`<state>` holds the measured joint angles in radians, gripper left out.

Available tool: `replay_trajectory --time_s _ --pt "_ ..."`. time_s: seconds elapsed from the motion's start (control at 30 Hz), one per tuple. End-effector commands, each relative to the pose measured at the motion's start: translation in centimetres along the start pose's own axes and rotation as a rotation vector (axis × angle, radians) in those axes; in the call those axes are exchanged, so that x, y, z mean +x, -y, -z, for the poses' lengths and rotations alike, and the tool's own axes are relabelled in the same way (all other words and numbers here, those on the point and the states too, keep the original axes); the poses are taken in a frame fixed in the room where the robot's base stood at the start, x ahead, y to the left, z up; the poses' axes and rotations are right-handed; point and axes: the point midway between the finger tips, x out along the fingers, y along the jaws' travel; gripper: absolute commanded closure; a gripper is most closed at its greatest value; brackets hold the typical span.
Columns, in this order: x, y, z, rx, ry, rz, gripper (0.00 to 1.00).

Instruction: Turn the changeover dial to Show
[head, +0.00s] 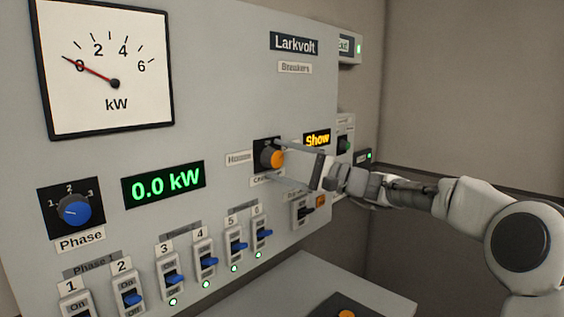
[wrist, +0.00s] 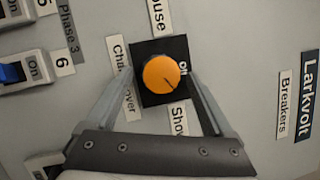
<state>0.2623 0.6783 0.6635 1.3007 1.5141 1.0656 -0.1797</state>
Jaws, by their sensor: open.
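The changeover dial is an orange knob (head: 271,158) on a black square plate, on the panel right of the kW readout. In the wrist view the knob (wrist: 161,76) has a dark pointer mark aimed at the lower right, between the Off label (wrist: 183,68) and the Show label (wrist: 178,121). A House label lies at the top. An amber display (head: 317,138) beside the dial reads Show. My gripper (wrist: 160,74) is open, with one finger on each side of the knob; gaps show between fingers and knob. My gripper (head: 280,160) faces the panel in the head view.
A blue Phase knob (head: 74,210) and a green 0.0 kW readout (head: 163,185) are further left. Several breakers with blue levers (head: 208,261) line the panel below. A grey ledge (head: 290,285) juts out underneath.

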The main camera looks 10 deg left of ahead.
Motion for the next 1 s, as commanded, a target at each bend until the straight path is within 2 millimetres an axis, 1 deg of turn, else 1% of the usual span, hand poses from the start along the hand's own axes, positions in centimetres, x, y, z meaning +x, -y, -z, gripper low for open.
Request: replay_trajectory --time_s 0.13,0.23,0.37,0.6,0.73,0.83,1.0 --pt "-1.0 0.0 0.1 0.0 -0.001 -0.001 0.13" --pt "-2.7 -0.1 0.1 0.0 -0.004 -0.001 0.13" --pt "-5.7 -0.1 0.1 -0.001 -0.005 -0.001 0.13" --pt "-11.7 0.0 0.1 -0.001 -0.005 0.001 0.13" --pt "-14.3 0.0 0.1 -0.001 -0.004 0.0 0.13" --pt "-15.8 0.0 0.1 0.0 -0.003 0.0 0.13" --pt "-17.2 0.0 0.0 0.0 -0.001 0.0 0.13"
